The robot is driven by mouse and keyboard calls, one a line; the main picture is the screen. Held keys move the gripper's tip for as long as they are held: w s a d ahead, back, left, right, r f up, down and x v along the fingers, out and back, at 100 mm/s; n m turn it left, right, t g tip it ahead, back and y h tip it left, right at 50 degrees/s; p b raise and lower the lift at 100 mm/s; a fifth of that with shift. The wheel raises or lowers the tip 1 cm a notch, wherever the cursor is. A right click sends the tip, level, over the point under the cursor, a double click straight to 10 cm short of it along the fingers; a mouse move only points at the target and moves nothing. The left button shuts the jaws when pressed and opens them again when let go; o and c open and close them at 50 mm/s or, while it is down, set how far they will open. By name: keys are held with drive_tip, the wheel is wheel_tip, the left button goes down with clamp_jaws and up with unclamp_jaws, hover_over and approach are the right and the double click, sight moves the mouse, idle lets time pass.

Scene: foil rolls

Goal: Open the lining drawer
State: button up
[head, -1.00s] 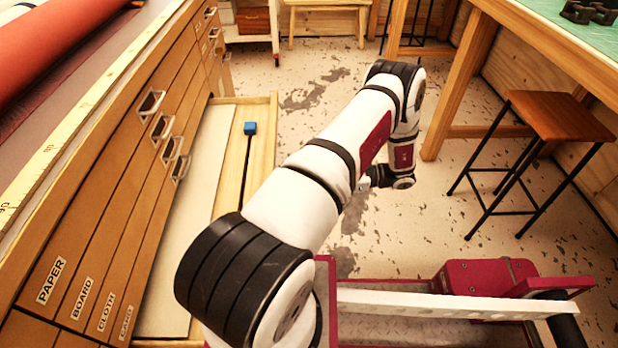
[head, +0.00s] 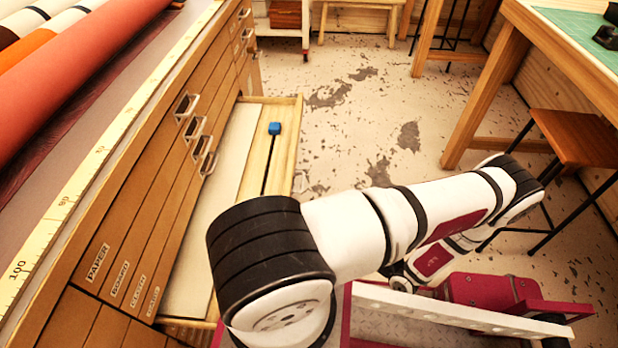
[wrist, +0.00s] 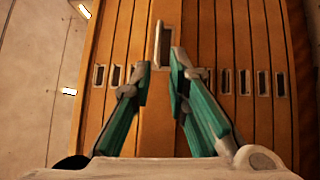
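No label reading lining is legible in either view. In the head view a drawer cabinet (head: 135,225) has fronts labelled PAPER, BOARD and CLOTH, plus one smaller label. A larger-looking drawer handle (wrist: 163,45) lies ahead, roughly between the fingertips. I cannot tell whether they touch it. The fingers are not clear in the head view.
A wooden stool (head: 575,138) and a workbench (head: 560,50) with a green mat stand at the right. Red and other rolls (head: 75,75) lie on the cabinet top.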

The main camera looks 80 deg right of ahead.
drive_tip(key=w+d+r+m, duration=0.1)
drive_tip(key=w+d, duration=0.7)
drive_tip(key=w, duration=0.2)
drive_tip(key=shift+w+d+r+m+h, duration=0.25)
drive_tip(key=shift+r+m+h, duration=0.05)
drive_tip(key=shift+r, duration=0.1)
drive_tip(key=shift+c, duration=0.3)
clamp_jaws()
